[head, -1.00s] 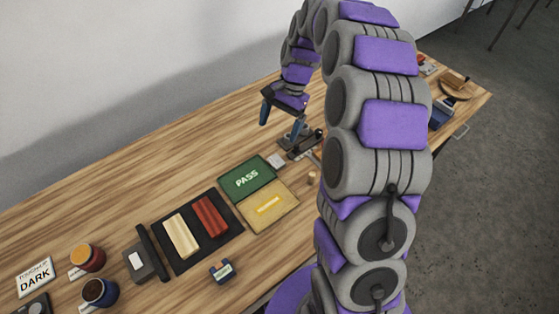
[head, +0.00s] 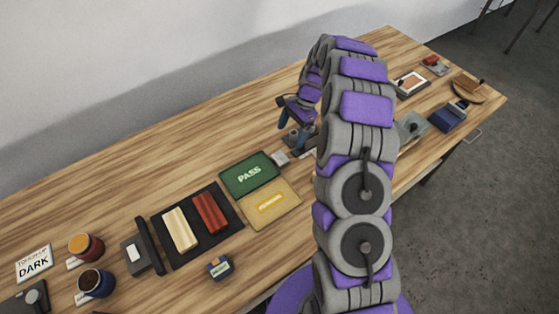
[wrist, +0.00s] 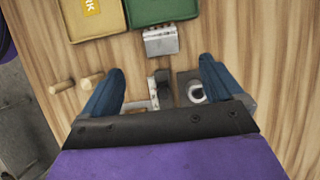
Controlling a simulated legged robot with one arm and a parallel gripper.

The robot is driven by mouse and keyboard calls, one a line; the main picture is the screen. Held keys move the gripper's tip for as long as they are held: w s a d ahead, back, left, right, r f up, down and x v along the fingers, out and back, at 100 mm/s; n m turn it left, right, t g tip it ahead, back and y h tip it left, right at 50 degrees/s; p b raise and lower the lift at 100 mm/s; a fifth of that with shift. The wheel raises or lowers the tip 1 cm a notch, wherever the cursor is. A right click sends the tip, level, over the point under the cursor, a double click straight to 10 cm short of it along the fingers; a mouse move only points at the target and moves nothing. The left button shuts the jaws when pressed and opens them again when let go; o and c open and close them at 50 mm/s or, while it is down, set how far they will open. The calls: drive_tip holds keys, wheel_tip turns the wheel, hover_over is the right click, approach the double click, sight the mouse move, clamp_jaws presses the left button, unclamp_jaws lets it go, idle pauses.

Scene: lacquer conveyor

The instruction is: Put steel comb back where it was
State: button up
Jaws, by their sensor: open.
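What appears to be the steel comb, a small grey metal block with a toothed edge (wrist: 160,40), lies on the table against the edge of the green PASS pad (wrist: 160,10). It also shows in the head view as a small pale block (head: 280,159). My gripper (wrist: 160,75) is open and empty, pointing down at the table. Its blue fingers stand apart on either side of a dark upright piece (wrist: 163,85) and a grey plate with a white ring (wrist: 195,92). The block lies just beyond the fingertips, outside the jaws.
A tan pad with a yellow label (head: 270,203) adjoins the green pad. A dark tray (head: 197,225) holds a cream and a red bar. Jars stand at front left. The table's back strip is clear.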

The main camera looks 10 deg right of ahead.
drive_tip(key=b, duration=0.1)
hover_over(278, 159)
drive_tip(key=w+d, duration=0.1)
drive_tip(key=d, duration=0.2)
wheel_tip(278, 159, down, 6)
drive_tip(key=shift+r, duration=0.1)
drive_tip(key=b+x, duration=0.1)
drive_tip(key=x, duration=0.4)
drive_tip(key=shift+a+b, duration=0.2)
drive_tip(key=shift+b, duration=0.15)
drive_tip(key=shift+c, duration=0.2)
drive_tip(key=c, duration=1.3)
drive_tip(key=shift+r, duration=0.55)
wheel_tip(278, 159, up, 3)
drive_tip(key=shift+p, duration=0.75)
drive_tip(key=s, duration=0.5)
drive_tip(key=s+a+p, duration=0.1)
drive_tip(key=s, duration=0.4)
drive_tip(key=s+a+r+p, duration=0.1)
drive_tip(key=s, duration=0.4)
drive_tip(key=shift+s, duration=0.4)
